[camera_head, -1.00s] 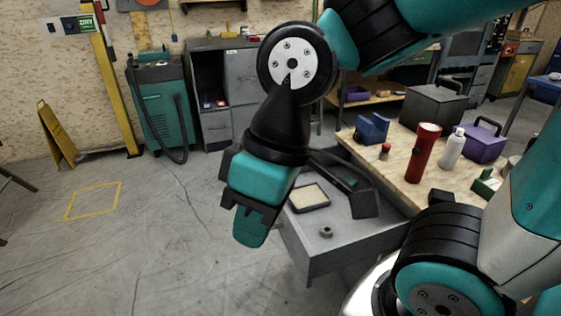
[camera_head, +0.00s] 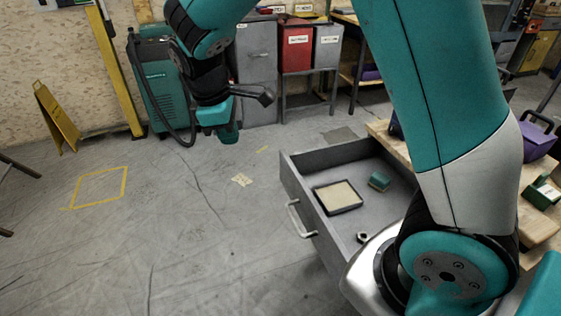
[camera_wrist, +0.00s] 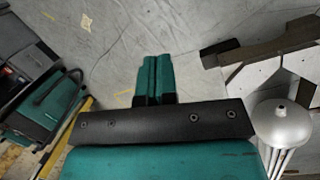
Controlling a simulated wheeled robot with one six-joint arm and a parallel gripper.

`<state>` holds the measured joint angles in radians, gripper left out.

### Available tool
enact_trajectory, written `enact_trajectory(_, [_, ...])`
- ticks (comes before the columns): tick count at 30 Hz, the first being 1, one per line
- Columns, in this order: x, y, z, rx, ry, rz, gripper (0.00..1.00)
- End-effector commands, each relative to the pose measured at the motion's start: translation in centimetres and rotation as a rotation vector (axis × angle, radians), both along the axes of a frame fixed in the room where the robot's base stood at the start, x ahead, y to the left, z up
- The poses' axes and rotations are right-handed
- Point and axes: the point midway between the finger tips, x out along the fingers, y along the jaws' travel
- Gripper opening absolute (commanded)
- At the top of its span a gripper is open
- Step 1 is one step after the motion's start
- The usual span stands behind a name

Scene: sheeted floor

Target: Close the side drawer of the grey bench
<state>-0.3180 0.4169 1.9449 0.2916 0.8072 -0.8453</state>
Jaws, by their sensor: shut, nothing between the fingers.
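The side drawer (camera_head: 330,157) stands open, sticking out to the left from the bench (camera_head: 386,132) with its wooden top. Its pale bar handle (camera_head: 300,217) is on the drawer's left-facing front. In the drawer lie a shallow beige-lined tray (camera_head: 338,197), a green block (camera_head: 379,181) and a small ring-shaped part (camera_head: 362,238). My gripper (camera_head: 229,134) is shut and empty, above the floor to the upper left of the drawer and apart from it. Its teal fingers (camera_wrist: 154,76) are together in the wrist view. My arm hides part of the bench.
A teal machine with a hose (camera_head: 163,95), a yellow post (camera_head: 115,70) and a yellow folding sign (camera_head: 56,117) stand along the back wall. A red bin (camera_head: 296,45) is at the back. The floor left of the drawer is clear, with a yellow marked square (camera_head: 100,187).

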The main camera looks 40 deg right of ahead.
Motion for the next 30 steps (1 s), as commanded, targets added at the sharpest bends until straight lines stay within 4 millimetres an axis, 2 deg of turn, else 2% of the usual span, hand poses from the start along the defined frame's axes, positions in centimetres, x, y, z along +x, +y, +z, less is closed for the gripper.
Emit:
enact_trajectory(1, [2.1, -0.7, -1.8, -0.073, 0.034, 0.039, 0.0])
enact_trajectory(3, [4.5, -2.0, -4.0, -0.175, 0.084, 0.094, 0.0])
enact_trajectory(6, [6.8, -3.6, -7.1, -0.302, 0.167, 0.163, 0.0])
enact_trajectory(9, [7.7, -4.8, -9.8, -0.397, 0.251, 0.214, 0.0])
enact_trajectory(15, [7.9, -6.1, -12.9, -0.496, 0.362, 0.265, 0.0])
enact_trajectory(22, [7.4, -7.5, -14.6, -0.515, 0.39, 0.273, 0.0])
enact_trajectory(30, [6.3, -11.3, -18.5, -0.514, 0.39, 0.272, 0.0])
